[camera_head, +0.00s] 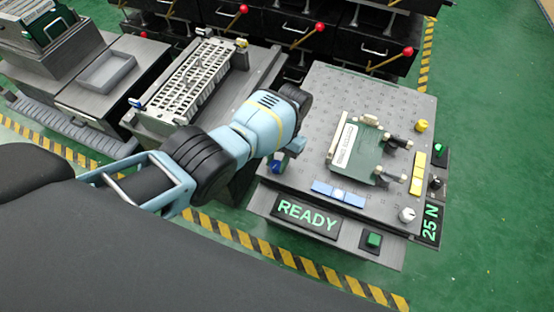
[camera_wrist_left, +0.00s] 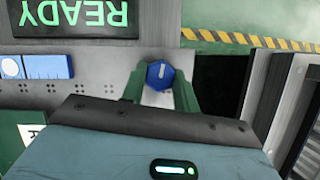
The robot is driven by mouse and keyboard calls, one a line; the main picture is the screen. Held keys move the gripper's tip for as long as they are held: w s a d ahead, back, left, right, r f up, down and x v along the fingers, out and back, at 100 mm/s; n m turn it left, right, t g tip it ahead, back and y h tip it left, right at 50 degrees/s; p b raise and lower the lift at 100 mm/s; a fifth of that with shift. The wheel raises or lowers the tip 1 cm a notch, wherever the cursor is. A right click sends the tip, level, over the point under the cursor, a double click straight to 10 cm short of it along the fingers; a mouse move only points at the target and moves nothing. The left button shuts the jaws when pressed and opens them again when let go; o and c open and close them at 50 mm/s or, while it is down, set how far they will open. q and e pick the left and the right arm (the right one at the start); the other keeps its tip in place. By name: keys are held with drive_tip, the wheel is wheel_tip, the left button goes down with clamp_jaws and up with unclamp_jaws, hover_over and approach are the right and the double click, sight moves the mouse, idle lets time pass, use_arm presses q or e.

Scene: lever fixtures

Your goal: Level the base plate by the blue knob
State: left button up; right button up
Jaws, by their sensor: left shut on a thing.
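The grey, hole-patterned base plate (camera_head: 325,95) lies on the fixture at the right in the head view. The blue knob (camera_head: 276,167) is at the plate's near left corner. My left gripper (camera_head: 284,162) reaches down over it and partly hides it. In the left wrist view the two green fingers (camera_wrist_left: 160,84) are closed on either side of the blue knob (camera_wrist_left: 159,74), which has a pale mark on top. A blue level vial (camera_head: 325,188) on the near edge shows a white spot about mid-length. A yellow level vial (camera_head: 419,160) is on the right edge. My right gripper is out of view.
A green circuit board (camera_head: 358,155) and dark clamps (camera_head: 397,142) sit on the plate. A yellow knob (camera_head: 421,125) and a white knob (camera_head: 407,215) mark other corners. A READY display (camera_head: 307,213), green button (camera_head: 373,240) and 25 N display (camera_head: 430,222) flank the plate.

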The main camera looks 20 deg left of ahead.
use_arm(q)
drive_tip(key=o, duration=1)
drive_tip(key=shift+r, duration=0.1)
drive_tip(key=p+v, duration=0.1)
drive_tip(key=v, duration=0.6)
drive_tip(key=shift+w+r, duration=0.2)
drive_tip(key=shift+r, duration=0.1)
